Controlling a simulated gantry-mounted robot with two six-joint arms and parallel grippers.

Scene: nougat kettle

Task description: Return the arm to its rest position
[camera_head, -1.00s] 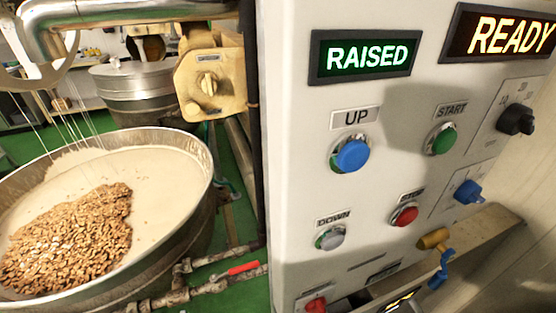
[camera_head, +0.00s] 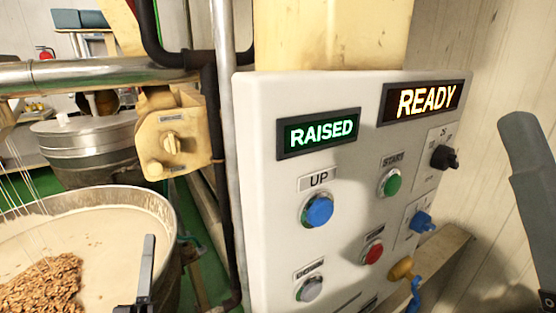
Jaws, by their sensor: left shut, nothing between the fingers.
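My left gripper (camera_head: 148,245) shows at the bottom of the head view, left of centre, as a dark upright finger shape. It is shut and empty. It stands in front of the kettle's right side in the picture, apart from the control panel (camera_head: 265,215). Its lower part is cut off by the frame edge. A dark grey link of mine shows at the right edge; no right gripper fingers are visible.
The kettle (camera_head: 165,208) holds pale nougat and a heap of nuts at lower left. The panel's displays read RAISED (camera_head: 318,133) and READY (camera_head: 426,101). Several buttons and knobs stick out, including the blue UP button (camera_head: 318,210). A steel pipe (camera_head: 90,72) crosses upper left.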

